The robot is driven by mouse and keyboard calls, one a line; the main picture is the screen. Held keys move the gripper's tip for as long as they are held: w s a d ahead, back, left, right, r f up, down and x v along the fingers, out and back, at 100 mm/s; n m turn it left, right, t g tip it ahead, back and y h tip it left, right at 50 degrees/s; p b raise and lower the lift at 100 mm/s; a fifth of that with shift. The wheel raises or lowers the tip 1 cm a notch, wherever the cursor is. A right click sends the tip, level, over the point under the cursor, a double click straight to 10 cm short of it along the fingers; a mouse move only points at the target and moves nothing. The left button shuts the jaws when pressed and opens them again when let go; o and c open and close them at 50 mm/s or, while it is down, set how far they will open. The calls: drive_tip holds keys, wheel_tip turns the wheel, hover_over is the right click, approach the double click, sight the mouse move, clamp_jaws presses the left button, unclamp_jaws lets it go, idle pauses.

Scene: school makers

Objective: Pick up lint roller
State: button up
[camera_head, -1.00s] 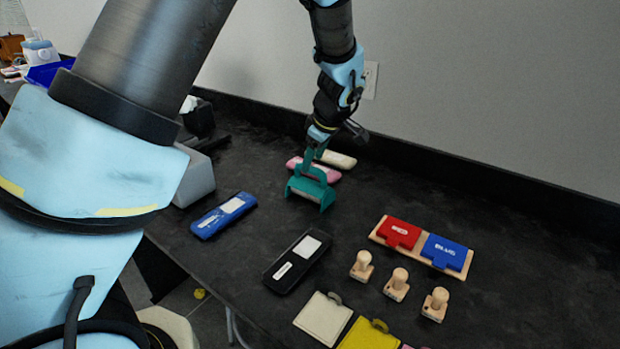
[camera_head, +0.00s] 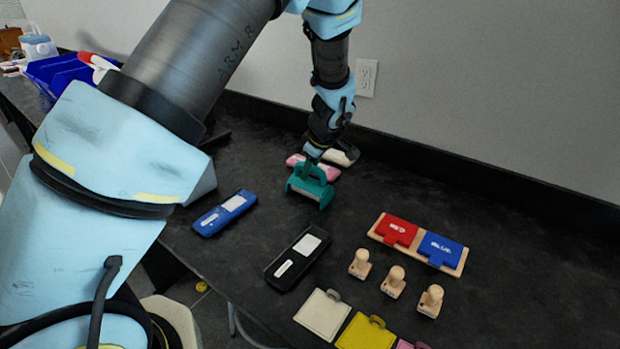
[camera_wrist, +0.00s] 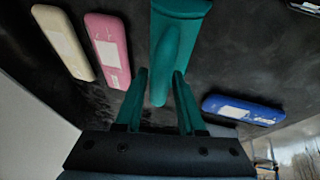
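The lint roller (camera_head: 311,188) is teal, with a wide head and a handle, and lies on the black table below my gripper in the head view. In the wrist view its handle (camera_wrist: 163,65) points down the picture between my gripper's two teal fingers (camera_wrist: 160,75). The fingers are open, one on each side of the handle, with a small gap visible on both sides. The wide head (camera_wrist: 182,9) is beyond the fingertips at the top edge. In the head view my gripper (camera_head: 308,165) is at the roller's far side, its fingertips hard to tell from the roller.
A pink case (camera_head: 325,170) and a cream case (camera_head: 340,154) lie close behind. A blue case (camera_head: 212,222) and a black case (camera_head: 283,269) lie nearer. Wooden pegs (camera_head: 393,282) and a board with red and blue plates (camera_head: 374,233) are at right. A wall runs behind.

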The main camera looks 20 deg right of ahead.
clamp_jaws()
drive_tip(key=shift+r, duration=0.15)
idle(0.4)
